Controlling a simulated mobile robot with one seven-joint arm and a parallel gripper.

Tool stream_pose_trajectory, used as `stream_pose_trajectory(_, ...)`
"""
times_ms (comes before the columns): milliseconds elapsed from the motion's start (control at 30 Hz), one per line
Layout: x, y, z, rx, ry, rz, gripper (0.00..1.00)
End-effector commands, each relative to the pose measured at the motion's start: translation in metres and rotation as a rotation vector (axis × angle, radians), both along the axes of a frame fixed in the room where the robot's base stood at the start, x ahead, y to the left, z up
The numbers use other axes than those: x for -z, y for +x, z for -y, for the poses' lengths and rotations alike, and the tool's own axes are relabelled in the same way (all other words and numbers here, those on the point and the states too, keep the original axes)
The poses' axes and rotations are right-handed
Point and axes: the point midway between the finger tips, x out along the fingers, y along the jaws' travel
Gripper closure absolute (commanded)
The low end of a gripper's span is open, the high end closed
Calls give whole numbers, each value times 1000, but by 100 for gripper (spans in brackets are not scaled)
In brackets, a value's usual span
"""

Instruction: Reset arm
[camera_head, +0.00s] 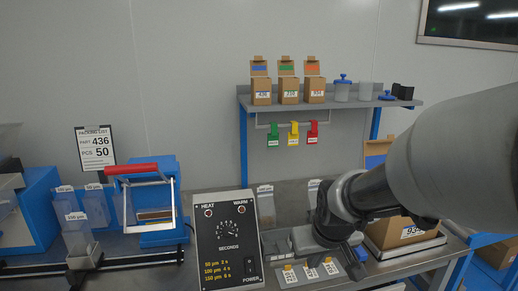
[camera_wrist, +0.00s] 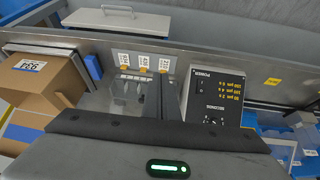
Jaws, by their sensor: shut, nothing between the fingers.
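My gripper (camera_head: 335,240) is at the end of my dark grey and black arm, which reaches in from the right in the head view. It points down over the worktable, just right of the black heat-sealer timer box (camera_head: 228,240). It is shut with nothing in it.
Yellow-tabbed labels (camera_head: 310,272) line the table's front edge. An open cardboard box (camera_head: 405,232) stands at the right, partly behind my arm. A red-handled sealer (camera_head: 148,195) is at the left. A shelf (camera_head: 430,103) with small boxes hangs behind.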

Motion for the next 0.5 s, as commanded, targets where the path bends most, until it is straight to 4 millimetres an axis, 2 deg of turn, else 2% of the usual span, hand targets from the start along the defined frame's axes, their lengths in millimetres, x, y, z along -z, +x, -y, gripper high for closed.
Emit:
stream_pose_trajectory(33, -21, -23, -3, 13, -3, -1, 100)
stream_pose_trajectory(100, -39, -53, -4, 39, 4, -15, 100)
stream_pose_trajectory(200, -59, -84, -2, 69, 13, -14, 100)
stream_pose_trajectory(500, -94, -145, 7, 125, 47, 33, 100)
